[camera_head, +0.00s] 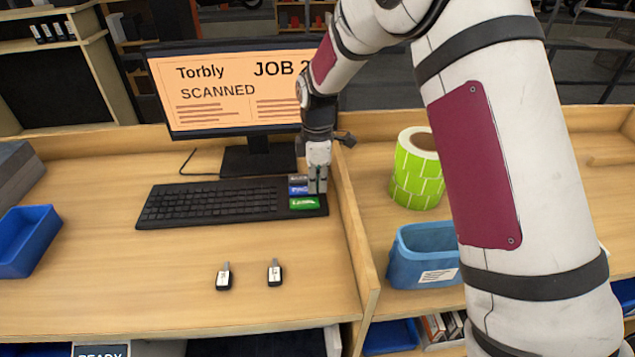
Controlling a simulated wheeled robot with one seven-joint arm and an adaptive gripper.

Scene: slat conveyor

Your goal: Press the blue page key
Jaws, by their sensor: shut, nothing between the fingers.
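Part of the blue key's right side is hidden by my gripper. My gripper (318,190) is shut and empty, pointing down at the right edge of the blue key. I cannot tell whether its fingertips touch the key or hover over it. The monitor (235,90) behind the keyboard reads "Torbly", "SCANNED" and part of "JOB"; my arm covers its right side.
A wooden divider (357,240) stands just right of the keyboard. Beyond it are a green label roll (418,170) and a blue bin (425,240). Two small black-and-white items (224,277) lie in front of the keyboard. A blue tray (25,240) is at far left. The front desk is mostly clear.

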